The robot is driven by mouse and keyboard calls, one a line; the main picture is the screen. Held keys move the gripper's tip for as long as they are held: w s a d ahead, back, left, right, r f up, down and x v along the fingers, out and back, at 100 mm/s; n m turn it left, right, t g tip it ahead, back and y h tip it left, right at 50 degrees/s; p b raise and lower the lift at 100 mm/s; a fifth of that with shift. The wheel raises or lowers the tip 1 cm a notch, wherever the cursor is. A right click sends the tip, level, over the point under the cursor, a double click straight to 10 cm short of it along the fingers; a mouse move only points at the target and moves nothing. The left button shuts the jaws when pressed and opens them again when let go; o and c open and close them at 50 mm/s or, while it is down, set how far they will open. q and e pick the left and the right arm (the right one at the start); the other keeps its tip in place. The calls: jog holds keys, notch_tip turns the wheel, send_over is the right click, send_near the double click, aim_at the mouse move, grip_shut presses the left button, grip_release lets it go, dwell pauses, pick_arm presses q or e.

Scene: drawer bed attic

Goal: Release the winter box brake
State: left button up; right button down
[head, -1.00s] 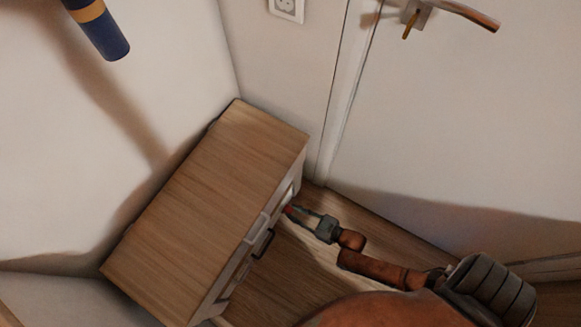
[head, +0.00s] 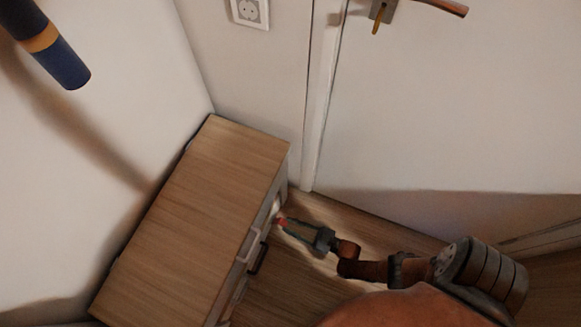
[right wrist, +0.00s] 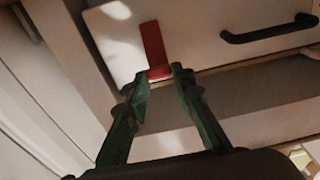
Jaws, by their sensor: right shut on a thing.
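A wood-topped cabinet (head: 205,190) with light drawer fronts stands against the wall. A red brake lever (right wrist: 153,46) sits on a pale front with a black bar handle (right wrist: 268,30) to its right. My right gripper (head: 283,224) is at the cabinet's front, with red showing at its fingertips. In the right wrist view its two fingers (right wrist: 160,77) are on either side of the lever's lower end and shut on it. Much of the front is hidden from the head view by the cabinet's top. No writing identifies the winter box. My left gripper is not in view.
A lighter handle (head: 247,246) projects from the cabinet's front. A white door (head: 450,110) and a wall socket (head: 250,12) are behind. A blue cylinder with a tan band (head: 60,65) is at upper left. Wooden floor (head: 290,290) lies before the cabinet.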

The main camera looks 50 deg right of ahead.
jog(key=shift+f, duration=0.1)
jog(key=c, duration=1.6)
grip_release()
jog(key=v, duration=1.2)
jog(key=shift+c, duration=0.7)
